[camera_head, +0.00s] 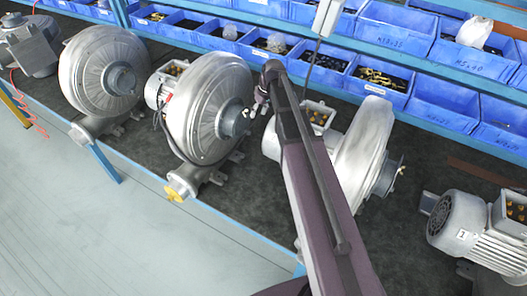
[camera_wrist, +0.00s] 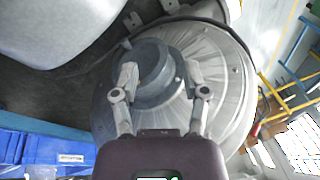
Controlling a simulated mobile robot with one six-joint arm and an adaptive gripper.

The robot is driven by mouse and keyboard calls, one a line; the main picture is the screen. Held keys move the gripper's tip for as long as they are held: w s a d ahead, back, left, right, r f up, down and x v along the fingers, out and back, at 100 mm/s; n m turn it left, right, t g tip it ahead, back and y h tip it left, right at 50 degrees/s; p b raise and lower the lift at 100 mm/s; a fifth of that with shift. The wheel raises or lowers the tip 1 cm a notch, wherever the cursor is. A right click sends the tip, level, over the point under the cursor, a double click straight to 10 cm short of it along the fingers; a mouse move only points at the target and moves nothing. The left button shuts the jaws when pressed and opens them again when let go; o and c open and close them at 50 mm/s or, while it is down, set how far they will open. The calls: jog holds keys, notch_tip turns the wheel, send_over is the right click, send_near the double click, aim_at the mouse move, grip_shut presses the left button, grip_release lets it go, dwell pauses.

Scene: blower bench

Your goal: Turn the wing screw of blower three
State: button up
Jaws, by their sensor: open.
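The silver blower (camera_head: 207,112) second from left in the head view has a round dark inlet hub facing my gripper (camera_head: 259,103). Its number is not readable, so I cannot confirm it is blower three. A small pale piece, probably the wing screw (camera_head: 246,113), shows at its hub, just beside my fingers. In the wrist view my gripper (camera_wrist: 160,74) is open, its two fingers spread in front of the dark hub (camera_wrist: 155,68). The wing screw is not clear there, and I cannot tell whether the fingers touch anything.
Another blower (camera_head: 362,145) stands right of my arm, and one (camera_head: 100,70) stands at left. A motor marked 1 (camera_head: 470,232) is at lower right. Blue bins (camera_head: 395,32) line the shelves behind. The dark bench top (camera_head: 250,205) is bare in front.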

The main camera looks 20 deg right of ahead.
jog(key=s+a+f+m+h+b, duration=0.2)
jog(key=s+f+m+b, duration=0.1)
jog(key=s, duration=1.2)
jog(key=shift+s+a+f+m+h+b, duration=0.15)
jog(key=shift+s+f+m+h+b, duration=0.1)
jog(key=shift+f+m+h+b, duration=0.35)
jog(key=shift+f, duration=0.1)
